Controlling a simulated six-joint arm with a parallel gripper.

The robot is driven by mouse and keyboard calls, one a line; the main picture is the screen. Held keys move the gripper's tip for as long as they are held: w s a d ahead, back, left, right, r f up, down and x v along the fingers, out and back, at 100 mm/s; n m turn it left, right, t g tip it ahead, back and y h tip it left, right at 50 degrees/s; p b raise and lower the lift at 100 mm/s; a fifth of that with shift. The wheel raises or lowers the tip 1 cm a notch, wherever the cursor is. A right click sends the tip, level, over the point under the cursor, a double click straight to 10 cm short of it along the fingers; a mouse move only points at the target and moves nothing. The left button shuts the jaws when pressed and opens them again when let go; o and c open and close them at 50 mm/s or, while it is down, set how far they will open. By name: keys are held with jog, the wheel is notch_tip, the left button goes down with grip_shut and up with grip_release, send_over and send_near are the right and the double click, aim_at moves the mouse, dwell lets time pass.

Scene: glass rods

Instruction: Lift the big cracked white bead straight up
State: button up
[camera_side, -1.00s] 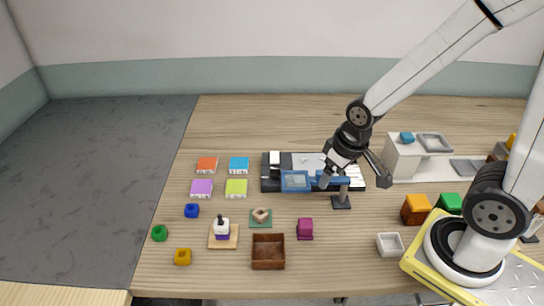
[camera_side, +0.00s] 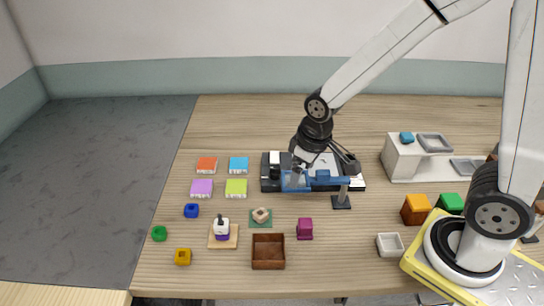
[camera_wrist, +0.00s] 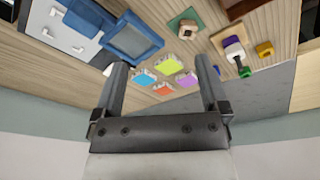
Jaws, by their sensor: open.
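A white bead (camera_side: 221,224) sits above a purple bead (camera_side: 222,236) on a small wooden base (camera_side: 232,243), left of centre in the side view, with a dark rod tip above it. The white bead also shows in the wrist view (camera_wrist: 234,50), at the upper right. Cracks are too small to make out. My gripper (camera_side: 325,172) is open and empty, above the black and white station at the back, to the right of and behind the bead. In the wrist view my gripper (camera_wrist: 161,66) has its fingers wide apart.
A blue frame (camera_side: 296,181) on a grey post stands under my gripper. A pinkish ring on a green base (camera_side: 260,217), a brown box (camera_side: 268,252) and a magenta block (camera_side: 305,229) lie right of the bead. Blue (camera_side: 191,210), green and yellow pieces lie to its left.

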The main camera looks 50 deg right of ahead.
jog(key=w+a+f+n+g, duration=0.1)
jog(key=w+a+f+n, duration=0.1)
jog(key=w+a+n, duration=0.4)
jog(key=g, duration=0.1)
send_over(221, 222)
jog(key=shift+w+d+f+n, duration=0.1)
jog(key=shift+w+f+n, duration=0.1)
jog(key=shift+f, duration=0.35)
jog(key=shift+w+d+f+n, duration=0.1)
jog(key=shift+f+n, duration=0.1)
jog(key=shift+f, duration=1.65)
jog(key=shift+a+f, duration=0.1)
jog(key=shift+f, duration=2.45)
grip_shut()
